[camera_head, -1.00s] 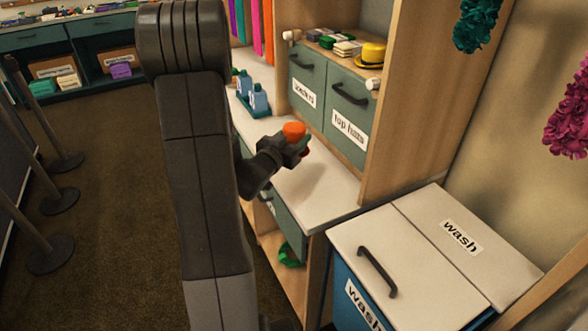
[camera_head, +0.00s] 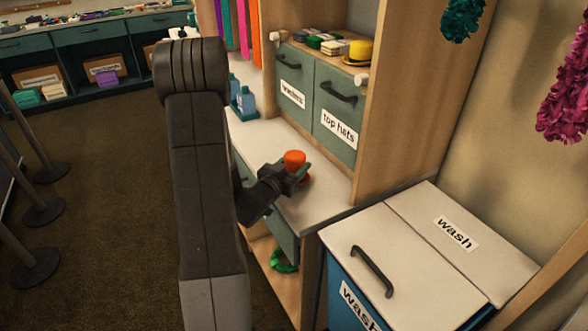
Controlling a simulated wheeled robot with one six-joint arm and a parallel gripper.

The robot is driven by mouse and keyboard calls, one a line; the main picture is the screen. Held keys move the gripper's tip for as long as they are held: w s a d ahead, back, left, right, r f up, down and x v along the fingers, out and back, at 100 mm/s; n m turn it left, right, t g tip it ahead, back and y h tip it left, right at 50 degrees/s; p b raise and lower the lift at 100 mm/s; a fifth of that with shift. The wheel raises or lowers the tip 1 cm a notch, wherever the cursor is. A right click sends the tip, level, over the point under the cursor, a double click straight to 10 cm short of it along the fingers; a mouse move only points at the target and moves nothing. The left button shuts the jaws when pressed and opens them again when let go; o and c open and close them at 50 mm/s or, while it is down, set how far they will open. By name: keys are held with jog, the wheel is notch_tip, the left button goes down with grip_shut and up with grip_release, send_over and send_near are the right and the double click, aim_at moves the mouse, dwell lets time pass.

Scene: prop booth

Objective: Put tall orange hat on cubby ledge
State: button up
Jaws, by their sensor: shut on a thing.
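The orange hat (camera_head: 294,158) is in my gripper (camera_head: 292,174), above the white counter in front of the cubby unit. Its crown shows above the fingers and a bit of orange shows below them; the fingers hide the rest. My gripper is shut on it. The ledge (camera_head: 303,54) on top of the two labelled green doors holds a yellow hat (camera_head: 359,52) and several small stacked items. The ledge is higher than the hat and behind it.
The counter (camera_head: 325,190) is mostly bare near my gripper. Blue bottles (camera_head: 244,101) stand at its left. The "top hats" door (camera_head: 336,112) is shut. A wash bin (camera_head: 405,250) stands at the right. Posts stand on the floor at left.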

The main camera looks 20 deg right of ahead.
jog(key=shift+f, duration=0.6)
jog(key=shift+f, duration=0.15)
jog(key=o, duration=0.9)
jog(key=shift+o, duration=0.2)
jog(key=shift+r, duration=0.3)
jog(key=b+v, duration=0.1)
jog(key=v, duration=1.1)
jog(key=shift+f, duration=0.15)
